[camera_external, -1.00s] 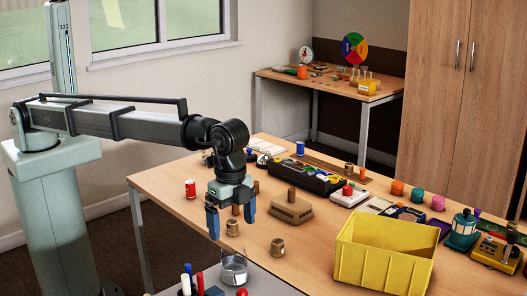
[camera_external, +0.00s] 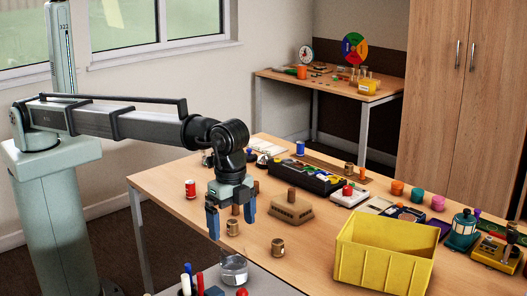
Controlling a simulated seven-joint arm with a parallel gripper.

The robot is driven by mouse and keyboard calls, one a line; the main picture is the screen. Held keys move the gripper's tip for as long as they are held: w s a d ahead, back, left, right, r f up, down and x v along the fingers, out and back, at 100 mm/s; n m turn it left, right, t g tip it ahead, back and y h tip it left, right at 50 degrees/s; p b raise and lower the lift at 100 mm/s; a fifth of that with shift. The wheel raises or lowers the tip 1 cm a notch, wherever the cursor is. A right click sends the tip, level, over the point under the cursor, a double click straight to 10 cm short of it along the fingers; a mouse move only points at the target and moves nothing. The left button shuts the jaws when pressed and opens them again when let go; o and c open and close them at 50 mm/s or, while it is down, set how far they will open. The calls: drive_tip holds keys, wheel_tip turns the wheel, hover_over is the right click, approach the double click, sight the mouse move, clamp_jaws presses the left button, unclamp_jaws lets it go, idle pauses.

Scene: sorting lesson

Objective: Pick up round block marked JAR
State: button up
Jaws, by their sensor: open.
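Several small round wooden blocks stand on the table, and no marking is legible at this size, so I cannot tell which one is marked JAR. One round block (camera_external: 232,228) shows between and just below the fingertips of my gripper (camera_external: 230,220). My gripper points down and is open, its two blue fingers apart, with nothing seen held. Another round block (camera_external: 278,247) stands apart to the right and nearer the camera. A darker round piece (camera_external: 236,210) shows between the fingers, partly behind them. I cannot tell the exact height of the fingertips above the table.
A yellow bin (camera_external: 385,255) stands to the right. A brown holder (camera_external: 291,212) with a round piece in it is behind the blocks. A red can (camera_external: 190,189) is left of my gripper.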

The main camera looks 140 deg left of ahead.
drive_tip(key=c, duration=0.7)
drive_tip(key=shift+o, duration=0.2)
